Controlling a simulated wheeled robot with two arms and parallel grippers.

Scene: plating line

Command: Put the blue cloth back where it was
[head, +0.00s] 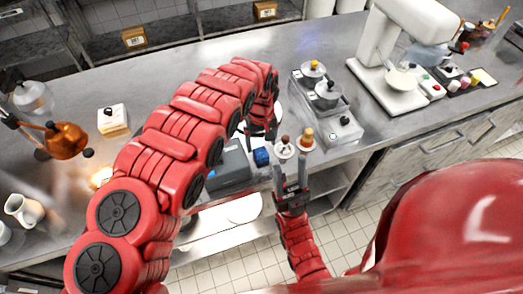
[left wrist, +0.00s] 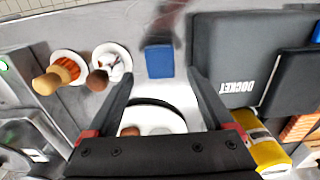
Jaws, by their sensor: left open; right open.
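The blue cloth (head: 261,157) is a small folded square lying on the steel counter near its front edge, beside the dark grey docket box (head: 232,166). In the left wrist view the cloth (left wrist: 159,61) lies flat, just beyond and between my left fingertips. My left gripper (head: 262,132) is open and empty, pointing down over the counter behind the cloth. Its fingers (left wrist: 162,78) are spread and hold nothing. My right gripper (head: 291,165) is open and empty at the counter's front edge, to the right of the cloth.
A white plate (left wrist: 155,118) lies under my left gripper, partly hidden. A yellow item (left wrist: 266,150) is near the docket box.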

